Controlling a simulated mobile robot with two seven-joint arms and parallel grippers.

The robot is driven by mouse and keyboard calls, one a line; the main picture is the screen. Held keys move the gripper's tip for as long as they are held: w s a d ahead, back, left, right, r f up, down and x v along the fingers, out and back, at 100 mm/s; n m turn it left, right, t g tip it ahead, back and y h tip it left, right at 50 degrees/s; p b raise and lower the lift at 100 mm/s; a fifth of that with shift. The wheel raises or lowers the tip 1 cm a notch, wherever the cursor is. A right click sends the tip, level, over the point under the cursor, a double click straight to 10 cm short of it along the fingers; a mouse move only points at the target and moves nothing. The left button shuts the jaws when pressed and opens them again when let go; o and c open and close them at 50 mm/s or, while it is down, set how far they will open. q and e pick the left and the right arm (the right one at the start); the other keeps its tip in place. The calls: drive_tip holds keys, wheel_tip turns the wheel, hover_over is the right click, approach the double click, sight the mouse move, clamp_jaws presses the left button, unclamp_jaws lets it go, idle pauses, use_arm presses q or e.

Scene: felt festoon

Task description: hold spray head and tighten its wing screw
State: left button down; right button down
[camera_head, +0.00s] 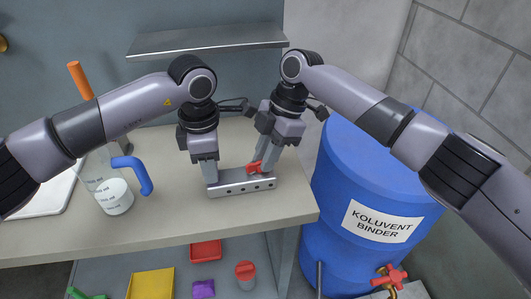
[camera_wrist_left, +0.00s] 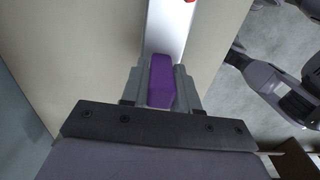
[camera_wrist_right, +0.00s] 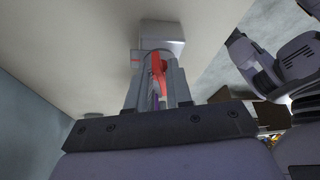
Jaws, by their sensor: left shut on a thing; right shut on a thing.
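The spray head is a metal bar with a row of holes (camera_head: 242,188), lying on the bench near its front edge. My left gripper (camera_head: 209,178) is shut at its left end. In the left wrist view a purple block (camera_wrist_left: 161,82) sits between the fingers, with the pale bar (camera_wrist_left: 168,28) beyond. The red wing screw (camera_head: 254,167) is at the bar's right part. My right gripper (camera_head: 262,164) is shut on it from above. The red screw also shows between the fingers in the right wrist view (camera_wrist_right: 158,68); its lower part is hidden by them.
A glass jug with a blue handle (camera_head: 146,177) stands left on the bench (camera_head: 165,220). A blue drum (camera_head: 345,175) stands close to the bench's right end. A metal shelf (camera_head: 207,41) hangs behind. Red (camera_head: 206,251) and yellow (camera_head: 150,284) trays lie below.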

drive_tip(key=m, duration=0.2)
drive_tip(key=m+t, duration=0.1)
drive_tip(key=m, duration=0.1)
drive_tip(key=m+t, duration=0.1)
drive_tip(key=m, duration=0.1)
drive_tip(key=shift+s+d+y, duration=0.15)
drive_tip(key=shift+s+y, duration=0.15)
drive_tip(key=shift+s, duration=0.1)
drive_tip(key=m, duration=0.1)
drive_tip(key=m+t, duration=0.1)
drive_tip(key=m, duration=0.2)
drive_tip(key=shift+s+t, duration=0.25)
drive_tip(key=shift+t, duration=0.15)
drive_tip(key=m, duration=0.2)
drive_tip(key=m+t+h, duration=0.1)
drive_tip(key=shift+s+a+m, duration=0.2)
drive_tip(key=shift+a+m, duration=0.05)
drive_tip(key=shift+m, duration=0.05)
drive_tip(key=m, duration=0.3)
drive_tip(key=m+t+h, duration=0.1)
drive_tip(key=shift+s+a, duration=0.2)
drive_tip(key=shift+a, duration=0.05)
drive_tip(key=shift+a+m+t+h, duration=0.15)
drive_tip(key=shift+m+h, duration=0.25)
drive_tip(key=shift+m, duration=0.65)
drive_tip(key=shift+a+m+t+h, duration=0.1)
drive_tip(key=shift+m+t+h, duration=0.25)
drive_tip(key=shift+m, duration=0.7)
